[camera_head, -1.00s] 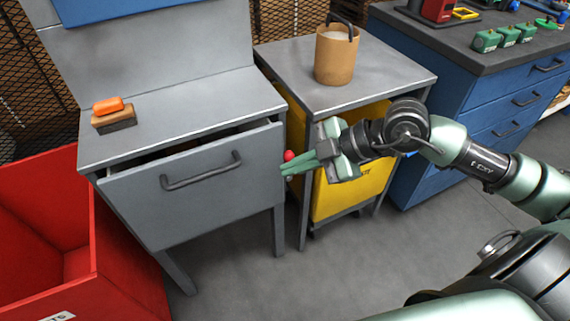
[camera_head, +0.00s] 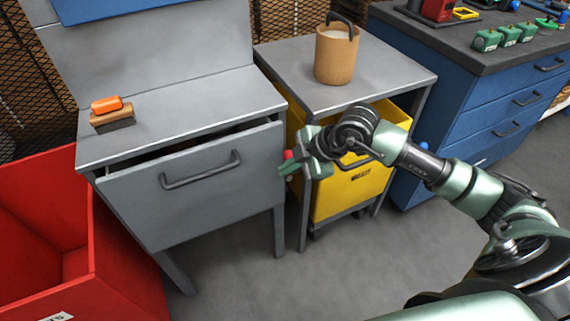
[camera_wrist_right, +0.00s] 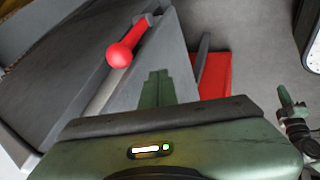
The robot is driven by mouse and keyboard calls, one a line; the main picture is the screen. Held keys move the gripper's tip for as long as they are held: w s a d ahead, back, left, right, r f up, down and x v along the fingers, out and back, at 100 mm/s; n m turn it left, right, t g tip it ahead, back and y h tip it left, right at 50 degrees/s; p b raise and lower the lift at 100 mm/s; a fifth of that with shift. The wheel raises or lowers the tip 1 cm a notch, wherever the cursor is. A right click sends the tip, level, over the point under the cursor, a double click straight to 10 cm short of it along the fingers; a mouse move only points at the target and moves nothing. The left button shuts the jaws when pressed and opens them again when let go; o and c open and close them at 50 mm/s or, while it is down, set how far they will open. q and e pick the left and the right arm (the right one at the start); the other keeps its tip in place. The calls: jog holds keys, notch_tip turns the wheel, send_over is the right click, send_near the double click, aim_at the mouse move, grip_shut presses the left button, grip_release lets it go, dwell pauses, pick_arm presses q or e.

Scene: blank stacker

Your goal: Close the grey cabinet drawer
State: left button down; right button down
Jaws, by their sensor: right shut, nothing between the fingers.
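The grey cabinet (camera_head: 200,108) stands at the left, its drawer (camera_head: 140,210) partly pulled out with a dark gap showing above its front. The drawer's bar handle (camera_head: 202,170) faces me; it also shows in the wrist view (camera_wrist_right: 202,50). My right gripper (camera_head: 283,171) is shut and empty at the right end of the drawer front. In the wrist view its closed fingers (camera_wrist_right: 157,87) overlap the drawer front; contact cannot be told. A red ball knob (camera_wrist_right: 119,55) is beside them. What seems my left gripper (camera_wrist_right: 291,98) shows small at the wrist view's right edge, its jaws unclear.
An open red bin (camera_head: 45,225) stands left of the cabinet. A grey side table (camera_head: 390,75) with a tan bucket (camera_head: 335,58) and a yellow bin (camera_head: 345,195) stands right. An orange-topped brush (camera_head: 110,112) lies on the cabinet. The floor in front is clear.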

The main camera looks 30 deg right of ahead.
aim_at(279, 152)
pick_arm(q)
jog(key=shift+r, duration=0.1)
pick_arm(e)
jog(key=shift+w, duration=0.9)
jog(key=shift+w+r, duration=0.1)
jog(key=shift+w, duration=0.3)
jog(key=w, duration=0.2)
jog(key=shift+w, duration=0.65)
pick_arm(q)
jog(key=shift+s+a+f, duration=0.1)
jog(key=shift+s+f, duration=0.3)
jog(key=shift+f, duration=0.35)
jog(key=shift+w+r, duration=0.1)
pick_arm(e)
jog(key=shift+w+d+r, duration=0.1)
